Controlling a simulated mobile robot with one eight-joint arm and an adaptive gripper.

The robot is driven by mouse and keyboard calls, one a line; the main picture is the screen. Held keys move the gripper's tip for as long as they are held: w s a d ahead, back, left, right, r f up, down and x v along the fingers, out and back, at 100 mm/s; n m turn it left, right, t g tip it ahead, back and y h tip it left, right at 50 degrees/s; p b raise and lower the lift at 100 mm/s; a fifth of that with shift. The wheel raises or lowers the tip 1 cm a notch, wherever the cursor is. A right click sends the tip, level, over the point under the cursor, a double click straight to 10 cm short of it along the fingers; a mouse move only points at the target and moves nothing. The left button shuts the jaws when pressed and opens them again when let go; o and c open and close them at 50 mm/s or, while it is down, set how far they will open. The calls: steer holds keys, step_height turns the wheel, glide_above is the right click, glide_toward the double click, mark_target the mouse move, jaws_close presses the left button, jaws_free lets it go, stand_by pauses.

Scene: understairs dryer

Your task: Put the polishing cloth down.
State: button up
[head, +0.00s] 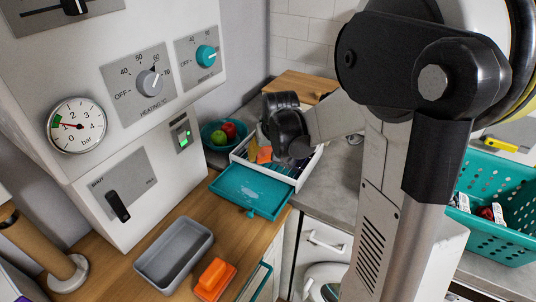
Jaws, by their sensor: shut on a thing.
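My gripper (268,140) is above a white open-topped box (296,178) on the counter, near its back left side. Its fingertips are largely hidden behind its own black links. Yellow and orange material (263,155) shows just below the gripper, at the box. I take part of it to be the polishing cloth in my shut jaws, but I cannot tell the cloth's outline or whether it touches the box.
A teal tray (250,192) lies in front of the box. A teal bowl of fruit (213,141) stands left of it. A grey bin (173,254) and an orange block (214,280) sit on the wooden top. A teal basket (498,205) is at the right.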

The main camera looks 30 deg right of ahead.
steer(key=shift+f+b, duration=0.45)
steer(key=shift+f, duration=0.15)
steer(key=o, duration=1.3)
steer(key=shift+c, duration=0.2)
steer(key=shift+r, duration=0.25)
steer(key=p+v, duration=0.5)
steer(key=v, duration=0.7)
steer(key=s+a+r+n+t+y, duration=0.1)
steer(key=s+a+r+n+t, duration=0.1)
steer(key=s+a, duration=1.2)
steer(key=shift+s+a+r+n+y+p, duration=0.25)
steer(key=shift+s+r+n+y+p, duration=0.05)
steer(key=shift+s+r+n, duration=0.35)
